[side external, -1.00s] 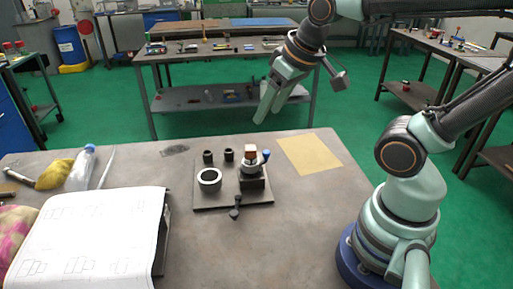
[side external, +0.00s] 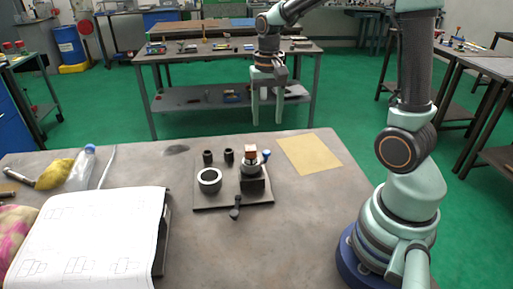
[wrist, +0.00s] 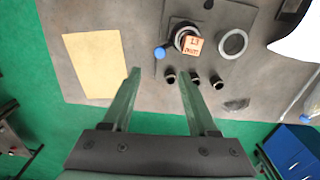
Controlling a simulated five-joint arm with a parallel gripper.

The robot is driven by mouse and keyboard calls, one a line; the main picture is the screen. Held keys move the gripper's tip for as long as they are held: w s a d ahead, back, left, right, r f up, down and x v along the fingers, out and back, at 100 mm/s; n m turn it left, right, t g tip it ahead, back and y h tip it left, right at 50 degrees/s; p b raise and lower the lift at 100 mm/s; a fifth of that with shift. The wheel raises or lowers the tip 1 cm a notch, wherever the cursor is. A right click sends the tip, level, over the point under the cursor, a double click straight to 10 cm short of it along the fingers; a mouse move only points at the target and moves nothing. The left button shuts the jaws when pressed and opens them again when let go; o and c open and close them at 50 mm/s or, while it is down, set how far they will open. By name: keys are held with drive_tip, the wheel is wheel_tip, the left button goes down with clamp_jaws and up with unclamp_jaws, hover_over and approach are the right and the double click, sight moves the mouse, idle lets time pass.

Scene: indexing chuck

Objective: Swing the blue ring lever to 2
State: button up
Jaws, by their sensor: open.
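The blue ring lever shows as a blue knob (side external: 266,154) at the right of the chuck (side external: 252,172) on a dark plate (side external: 212,203). In the wrist view the blue knob (wrist: 160,53) lies beside the chuck, left of an orange block (wrist: 192,46) with dark marks too small to read surely. The block (side external: 250,149) sits on top of the chuck. My gripper (side external: 267,118) is open and empty, fingers pointing down, above and behind the plate. In the wrist view my gripper (wrist: 159,75) has the knob beyond its fingertips. The position numbers cannot be made out.
A pale ring (side external: 209,180) and a black handle (side external: 236,207) are on the plate. Black cylinders (wrist: 195,79) stand along its edge. A tan sheet (side external: 310,154) lies to the right. A drawing (side external: 90,235), bottle (side external: 82,168) and yellow cloth (side external: 54,174) lie left.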

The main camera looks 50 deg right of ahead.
sight(266, 151)
wheel_tip(266, 151, down, 10)
drive_tip(key=shift+f, duration=0.1)
idle(0.4)
clamp_jaws()
